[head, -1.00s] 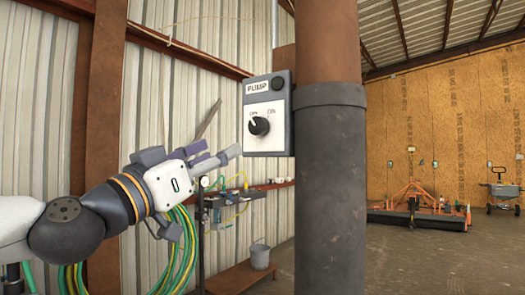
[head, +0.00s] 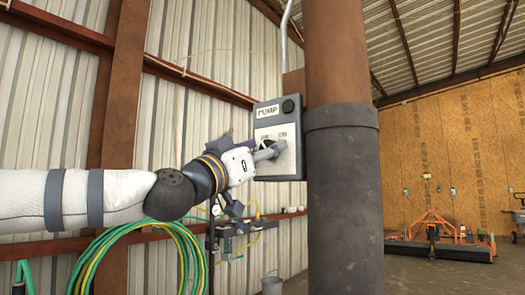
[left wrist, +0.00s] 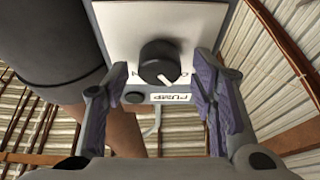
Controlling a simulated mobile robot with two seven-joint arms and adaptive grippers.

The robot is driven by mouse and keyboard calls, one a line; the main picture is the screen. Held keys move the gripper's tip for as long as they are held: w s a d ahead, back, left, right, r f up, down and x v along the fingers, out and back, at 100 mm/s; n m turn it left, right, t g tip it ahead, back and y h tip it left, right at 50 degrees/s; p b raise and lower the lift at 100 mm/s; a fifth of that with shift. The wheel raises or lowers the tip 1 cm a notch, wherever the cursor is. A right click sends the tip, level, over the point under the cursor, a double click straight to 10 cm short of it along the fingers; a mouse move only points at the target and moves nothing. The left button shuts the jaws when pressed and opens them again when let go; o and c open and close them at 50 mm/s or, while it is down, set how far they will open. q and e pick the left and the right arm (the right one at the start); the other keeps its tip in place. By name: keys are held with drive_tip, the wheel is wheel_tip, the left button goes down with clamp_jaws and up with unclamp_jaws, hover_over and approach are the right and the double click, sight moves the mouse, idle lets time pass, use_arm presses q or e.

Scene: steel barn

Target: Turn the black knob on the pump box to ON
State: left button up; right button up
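The grey pump box (head: 262,170) hangs on the column, with a white face, a PUMP label and OFF and ON marks. Its black knob (head: 267,145) is partly hidden by my left gripper (head: 275,151), which is at the box face. In the left wrist view, which shows the box upside down, the knob (left wrist: 158,60) lies between the two spread fingers of the left gripper (left wrist: 158,82). Its white pointer line leans towards the OFF side. A gap shows on each side of the knob; finger contact is not visible. My right gripper is not in view.
A thick column with a dark sleeve (head: 343,190) stands right beside the box. A round black button (head: 288,106) is at the box's upper right. Green and yellow hoses (head: 180,245) hang below my left arm. Orange equipment (head: 435,228) stands far right.

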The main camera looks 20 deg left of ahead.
use_arm(q)
drive_tip(key=c, duration=0.9)
drive_tip(key=shift+c, duration=0.2)
drive_tip(key=shift+m+h, duration=0.4)
drive_tip(key=shift+m, duration=0.2)
drive_tip(key=shift+a+r+m+g+h+b, duration=0.15)
drive_tip(key=shift+m+g+h, duration=0.8)
drive_tip(key=shift+m, duration=1.9)
drive_tip(key=shift+f+m+g+h+b, duration=0.15)
drive_tip(key=shift+m+g+h, duration=0.75)
drive_tip(key=shift+m, duration=2)
drive_tip(key=shift+a+r+m+g+h+b, duration=0.15)
drive_tip(key=shift+m+g+h, duration=0.8)
drive_tip(key=shift+m, duration=1.9)
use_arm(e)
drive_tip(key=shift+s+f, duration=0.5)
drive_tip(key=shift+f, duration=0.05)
use_arm(q)
drive_tip(key=shift+d+g+y, duration=0.1)
drive_tip(key=shift+g+y, duration=0.3)
